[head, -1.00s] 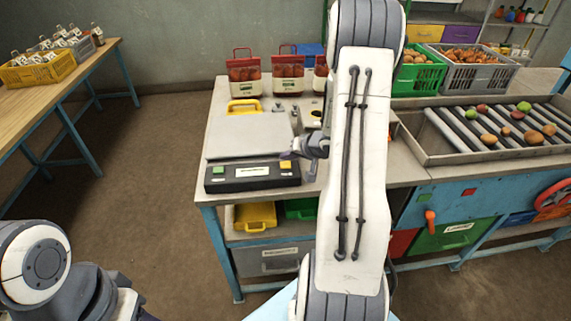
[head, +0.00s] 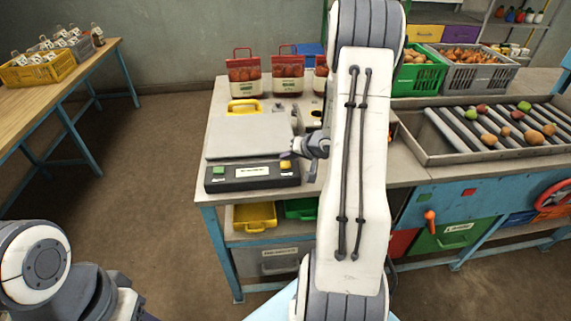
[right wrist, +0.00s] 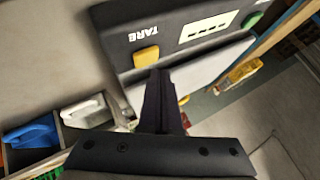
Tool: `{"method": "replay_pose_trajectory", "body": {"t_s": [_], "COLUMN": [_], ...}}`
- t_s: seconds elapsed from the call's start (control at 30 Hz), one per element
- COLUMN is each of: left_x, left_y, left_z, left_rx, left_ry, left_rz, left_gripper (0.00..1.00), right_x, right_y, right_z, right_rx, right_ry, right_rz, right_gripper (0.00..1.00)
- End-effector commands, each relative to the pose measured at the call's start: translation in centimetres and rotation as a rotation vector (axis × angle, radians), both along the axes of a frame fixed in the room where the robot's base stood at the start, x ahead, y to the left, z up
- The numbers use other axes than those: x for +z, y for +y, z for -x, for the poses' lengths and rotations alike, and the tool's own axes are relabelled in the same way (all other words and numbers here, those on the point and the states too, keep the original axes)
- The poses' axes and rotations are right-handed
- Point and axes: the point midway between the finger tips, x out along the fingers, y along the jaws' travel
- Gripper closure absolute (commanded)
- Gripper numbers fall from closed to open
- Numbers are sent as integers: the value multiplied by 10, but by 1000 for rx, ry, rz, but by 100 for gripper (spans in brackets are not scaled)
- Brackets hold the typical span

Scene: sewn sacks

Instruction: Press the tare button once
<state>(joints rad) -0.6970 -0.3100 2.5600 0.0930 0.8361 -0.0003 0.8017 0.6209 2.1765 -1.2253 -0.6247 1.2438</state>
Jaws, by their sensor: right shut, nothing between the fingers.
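The scale's dark console (head: 225,178) stands on the bench below a flat grey weighing plate (head: 245,137). It has a green button (head: 219,170), a white display (head: 252,172) and a yellow button (head: 286,166) at its right end. In the right wrist view the yellow button (right wrist: 146,57) sits beside the word TARE. My right gripper (head: 292,152) is shut and empty, its fingertips (right wrist: 158,74) right at the edge of the yellow button. I cannot tell whether they touch it. My left arm shows at the lower left, but its gripper is not in view.
Red-topped sacks (head: 288,72) stand at the back of the bench. A roller tray (head: 430,150) with round produce is to the right. A yellow bin (head: 256,216) sits on the shelf below. A wooden table (head: 60,82) is at far left, with open floor between.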

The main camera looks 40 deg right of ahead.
Motion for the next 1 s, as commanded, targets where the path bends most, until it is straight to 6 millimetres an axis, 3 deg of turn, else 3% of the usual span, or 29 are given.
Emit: {"method": "replay_pose_trajectory", "body": {"t_s": [1.0], "left_x": [-1], "left_y": [0], "left_z": [0], "left_rx": [0], "left_ry": [0], "left_rz": [0], "left_gripper": [50], "right_x": [-11], "right_y": [0], "right_z": [0], "right_rx": [-1], "right_ry": [0], "right_rz": [-1], "right_gripper": [100]}}
